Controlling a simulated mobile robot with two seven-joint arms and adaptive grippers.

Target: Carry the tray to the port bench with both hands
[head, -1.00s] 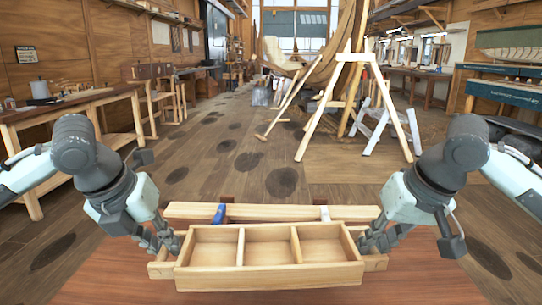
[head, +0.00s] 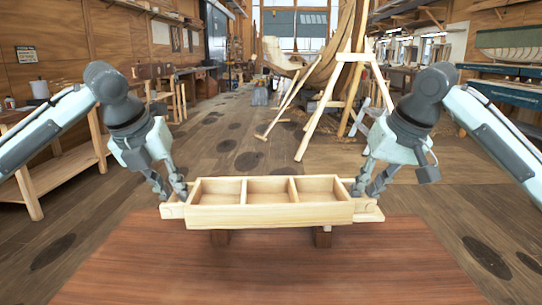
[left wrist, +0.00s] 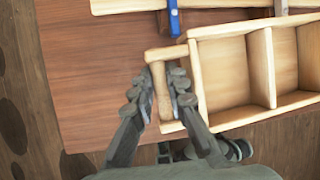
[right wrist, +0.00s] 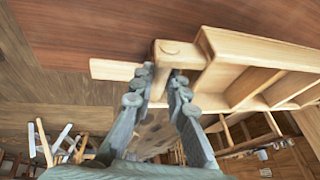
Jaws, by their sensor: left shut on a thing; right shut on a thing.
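The tray (head: 270,216) is pale wood with three open, empty compartments. In the head view it is held up, apart from the red-brown tabletop (head: 270,270), and looks about level. My left gripper (head: 174,194) is shut on the handle at its left end, and the left wrist view shows the fingers (left wrist: 160,88) on either side of that handle. My right gripper (head: 368,192) is shut on the right-end handle, which also shows between the fingers (right wrist: 162,84) in the right wrist view. A wooden bench (head: 65,172) stands at the left; its top is partly behind my left arm.
A plank with a blue clamp (left wrist: 174,18) lies beside the tray in the left wrist view. A wooden trestle (head: 340,90) stands ahead at the right. Open plank floor (head: 225,150) lies between bench and trestle.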

